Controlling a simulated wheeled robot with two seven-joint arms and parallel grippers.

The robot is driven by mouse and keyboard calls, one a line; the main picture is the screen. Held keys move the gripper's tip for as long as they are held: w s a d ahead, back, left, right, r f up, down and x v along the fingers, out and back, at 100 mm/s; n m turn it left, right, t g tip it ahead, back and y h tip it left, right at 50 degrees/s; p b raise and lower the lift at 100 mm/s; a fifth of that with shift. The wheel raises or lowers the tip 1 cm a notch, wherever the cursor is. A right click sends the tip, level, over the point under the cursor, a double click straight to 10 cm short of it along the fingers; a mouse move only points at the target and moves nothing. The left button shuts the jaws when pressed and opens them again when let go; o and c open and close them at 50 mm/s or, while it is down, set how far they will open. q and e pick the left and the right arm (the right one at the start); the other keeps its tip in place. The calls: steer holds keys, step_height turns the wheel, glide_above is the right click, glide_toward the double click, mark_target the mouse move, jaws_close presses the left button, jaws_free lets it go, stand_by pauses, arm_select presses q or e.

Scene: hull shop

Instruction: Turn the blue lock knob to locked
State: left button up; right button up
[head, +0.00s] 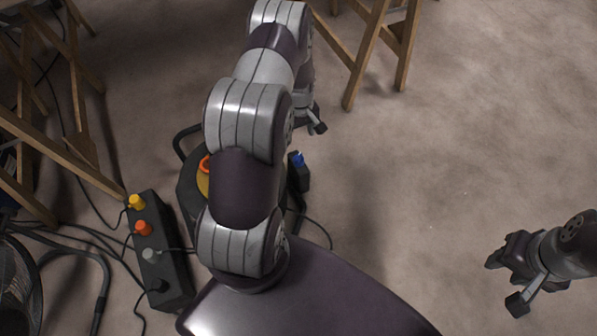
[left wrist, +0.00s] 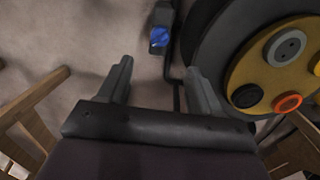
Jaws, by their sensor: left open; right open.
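The blue lock knob (head: 298,158) sits on a small dark box (head: 300,180) beside a dark round body, just right of my left arm. In the left wrist view the blue knob (left wrist: 159,37) shows beyond the fingertips, roughly in line with the gap between them. My left gripper (head: 316,124) is mostly hidden behind its own arm in the head view. In the left wrist view its two fingers (left wrist: 159,68) are spread and empty, apart from the knob. The knob's lock position cannot be read. My right gripper (head: 503,283) is open and empty over bare floor at the right.
The dark round body carries a yellow plate (left wrist: 258,80) with several round sockets. A dark box (head: 172,270) with yellow, orange and grey connectors stands at left, with cables around it. Wooden trestles (head: 365,50) stand behind and left. The floor at right is clear.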

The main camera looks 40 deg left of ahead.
mark_target(299, 156)
arm_select(q)
step_height(299, 156, down, 14)
steer(key=b, duration=0.8)
steer(key=shift+a+r, duration=0.1)
steer(key=shift+r, duration=0.15)
steer(key=shift+r, duration=0.1)
steer(key=c, duration=1)
